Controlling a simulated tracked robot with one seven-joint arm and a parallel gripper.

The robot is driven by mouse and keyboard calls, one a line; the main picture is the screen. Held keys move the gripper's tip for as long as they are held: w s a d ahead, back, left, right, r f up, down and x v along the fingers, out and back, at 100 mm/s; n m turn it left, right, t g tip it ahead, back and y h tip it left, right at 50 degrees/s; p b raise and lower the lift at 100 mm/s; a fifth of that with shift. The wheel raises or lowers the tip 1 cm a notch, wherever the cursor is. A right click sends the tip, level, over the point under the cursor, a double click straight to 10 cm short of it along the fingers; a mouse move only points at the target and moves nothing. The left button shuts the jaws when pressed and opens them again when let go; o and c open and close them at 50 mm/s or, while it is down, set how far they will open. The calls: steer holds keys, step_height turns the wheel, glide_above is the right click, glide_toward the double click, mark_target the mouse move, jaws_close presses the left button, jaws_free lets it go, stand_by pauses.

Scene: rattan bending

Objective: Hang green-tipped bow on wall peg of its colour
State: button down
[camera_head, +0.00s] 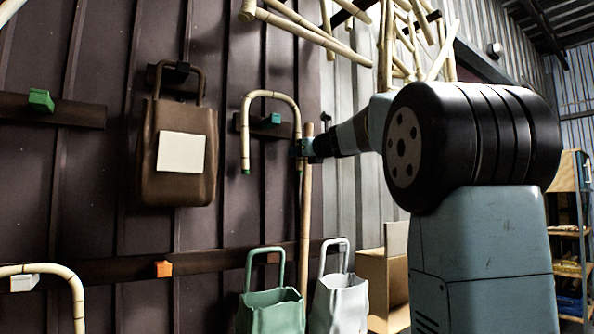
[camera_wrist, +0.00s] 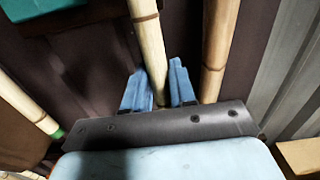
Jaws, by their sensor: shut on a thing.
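The green-tipped bow (camera_head: 271,94) is an upside-down U of pale rattan, upright in front of the wall. The green tip of its left leg (camera_head: 245,171) also shows in the wrist view (camera_wrist: 57,132). My gripper (camera_head: 301,148) is shut on its right leg, which runs between the blue fingers (camera_wrist: 159,88) in the wrist view. A green peg (camera_head: 41,100) is far left on the upper rail. A teal peg (camera_head: 271,119) shows inside the arch, below its top, apart from it. I cannot tell the bow's depth from the wall.
A brown bag (camera_head: 178,181) hangs between the two upper pegs. An upright pole (camera_head: 306,215) stands just behind my gripper. Below are an orange peg (camera_head: 163,268), a bow over a white peg (camera_head: 24,283), a green bag (camera_head: 271,312) and a white bag (camera_head: 339,303).

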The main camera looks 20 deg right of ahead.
steer(key=shift+w+d+f, duration=0.15)
steer(key=shift+w+f, duration=0.85)
steer(key=shift+f, duration=0.25)
steer(key=shift+w+f, duration=0.15)
steer(key=shift+f, duration=1.3)
steer(key=c, duration=0.9)
jaws_free()
steer(key=shift+f, duration=0.1)
steer(key=shift+f, duration=0.1)
glide_toward(298, 171)
steer(key=shift+s+d+r, duration=0.2)
steer(key=shift+s+d, duration=0.05)
steer(key=shift+d, duration=0.3)
steer(key=shift+s+d+r, duration=0.2)
steer(key=shift+d, duration=0.35)
